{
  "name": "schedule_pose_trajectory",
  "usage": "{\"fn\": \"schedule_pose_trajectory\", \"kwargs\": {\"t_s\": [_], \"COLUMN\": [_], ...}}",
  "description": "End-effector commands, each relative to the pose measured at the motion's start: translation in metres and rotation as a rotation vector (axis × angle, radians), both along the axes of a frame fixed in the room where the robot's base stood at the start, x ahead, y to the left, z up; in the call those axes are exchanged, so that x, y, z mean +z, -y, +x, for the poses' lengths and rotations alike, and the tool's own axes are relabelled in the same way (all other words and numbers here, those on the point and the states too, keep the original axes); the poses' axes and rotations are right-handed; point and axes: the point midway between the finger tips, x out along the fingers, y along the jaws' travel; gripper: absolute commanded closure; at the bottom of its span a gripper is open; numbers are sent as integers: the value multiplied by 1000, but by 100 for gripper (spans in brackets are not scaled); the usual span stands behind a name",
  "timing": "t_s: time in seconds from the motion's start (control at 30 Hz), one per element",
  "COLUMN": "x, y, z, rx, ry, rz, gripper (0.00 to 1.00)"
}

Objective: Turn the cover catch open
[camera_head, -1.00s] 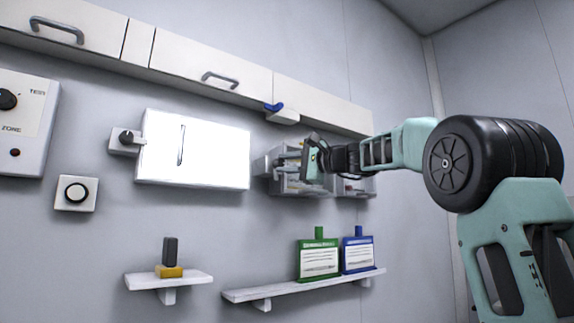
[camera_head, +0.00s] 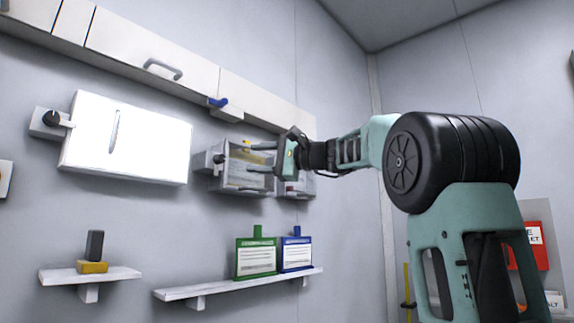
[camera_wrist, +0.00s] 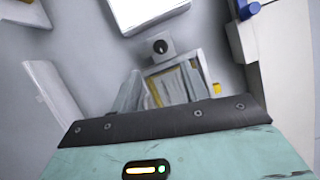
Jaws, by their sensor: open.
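A clear-fronted box (camera_head: 244,181) is fixed to the wall, with yellow parts inside. A grey block (camera_head: 202,162) sits at its left side. In the wrist view this block carries a round black knob (camera_wrist: 160,46), which looks like the cover catch. The box (camera_wrist: 203,62) lies just below it there, with yellow-edged cells inside. My gripper (camera_head: 248,158) is in front of the box, its fingers pointing left toward the block. The fingers (camera_wrist: 163,87) are apart with nothing held between them. They are short of the knob in the wrist view. The knob's exact turn is too small to read.
A white panel (camera_head: 150,150) with its own black knob (camera_head: 51,118) is left of the box. A blue-levered latch (camera_head: 218,102) and cabinets are above. Below, a shelf (camera_head: 200,290) holds green (camera_head: 256,257) and blue (camera_head: 296,254) cards.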

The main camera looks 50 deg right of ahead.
Motion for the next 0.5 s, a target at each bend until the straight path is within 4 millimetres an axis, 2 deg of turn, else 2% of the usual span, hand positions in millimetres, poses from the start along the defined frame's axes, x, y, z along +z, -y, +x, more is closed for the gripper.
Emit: {"fn": "schedule_pose_trajectory", "kwargs": {"t_s": [0.03, 0.2, 0.33, 0.5], "x": [-3, -5, -6, -6], "y": [6, 20, 28, 33], "z": [-12, -44, -61, -72], "rx": [-5, -4, -2, -1], "ry": [1, 0, -2, -1], "rz": [0, 0, 0, 0], "gripper": [55, 55, 55, 55]}}
